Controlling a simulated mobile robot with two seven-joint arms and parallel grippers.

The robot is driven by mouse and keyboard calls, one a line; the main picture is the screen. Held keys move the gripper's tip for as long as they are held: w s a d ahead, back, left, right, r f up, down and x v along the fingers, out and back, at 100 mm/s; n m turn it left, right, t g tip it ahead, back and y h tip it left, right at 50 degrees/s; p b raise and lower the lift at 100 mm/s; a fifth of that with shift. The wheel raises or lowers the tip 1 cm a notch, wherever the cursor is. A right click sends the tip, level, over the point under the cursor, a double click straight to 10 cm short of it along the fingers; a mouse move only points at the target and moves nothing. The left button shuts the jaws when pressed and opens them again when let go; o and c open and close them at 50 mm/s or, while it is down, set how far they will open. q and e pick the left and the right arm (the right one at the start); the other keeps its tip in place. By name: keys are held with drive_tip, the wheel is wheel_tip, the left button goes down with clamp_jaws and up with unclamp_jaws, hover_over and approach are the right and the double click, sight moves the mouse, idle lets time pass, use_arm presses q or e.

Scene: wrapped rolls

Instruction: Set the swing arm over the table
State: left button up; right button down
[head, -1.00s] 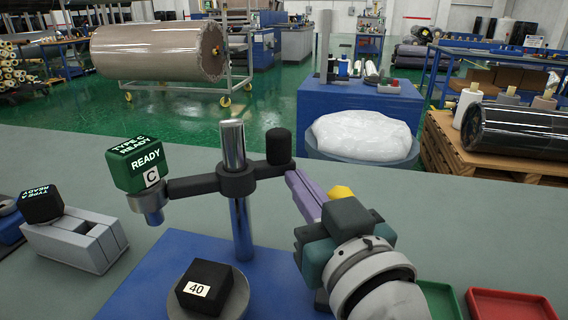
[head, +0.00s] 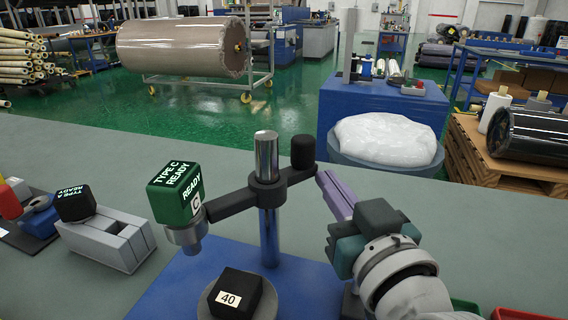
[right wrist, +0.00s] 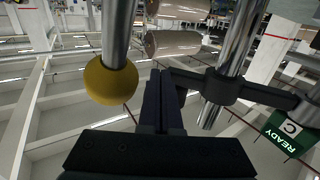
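The swing arm (head: 232,199) is a dark bar on a chrome post (head: 266,235). Its left end carries a green "TYPE C READY" block (head: 176,188) above a metal cup; its right end has an upright black knob (head: 303,153). The table, a grey disc (head: 206,306), holds a black "40" block (head: 238,288). The green block hangs to the disc's upper left, not over its middle. My right gripper (head: 324,180) has its fingertips beside the knob end; contact is unclear. In the right wrist view its dark fingers (right wrist: 160,78) are together, with nothing visible between them. My left gripper is out of view.
A yellow ball (right wrist: 111,80) on a rod is left of the fingers in the right wrist view. A grey slotted holder (head: 108,238) with a black "TYPE A" block (head: 75,203) stands left.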

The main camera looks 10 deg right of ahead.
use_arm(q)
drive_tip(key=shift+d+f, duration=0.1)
use_arm(e)
drive_tip(key=shift+w+d, duration=0.1)
drive_tip(key=shift+w, duration=0.6)
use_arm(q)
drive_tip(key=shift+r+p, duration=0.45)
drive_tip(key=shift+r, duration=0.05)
use_arm(e)
drive_tip(key=s+d, duration=0.1)
drive_tip(key=s, duration=0.9)
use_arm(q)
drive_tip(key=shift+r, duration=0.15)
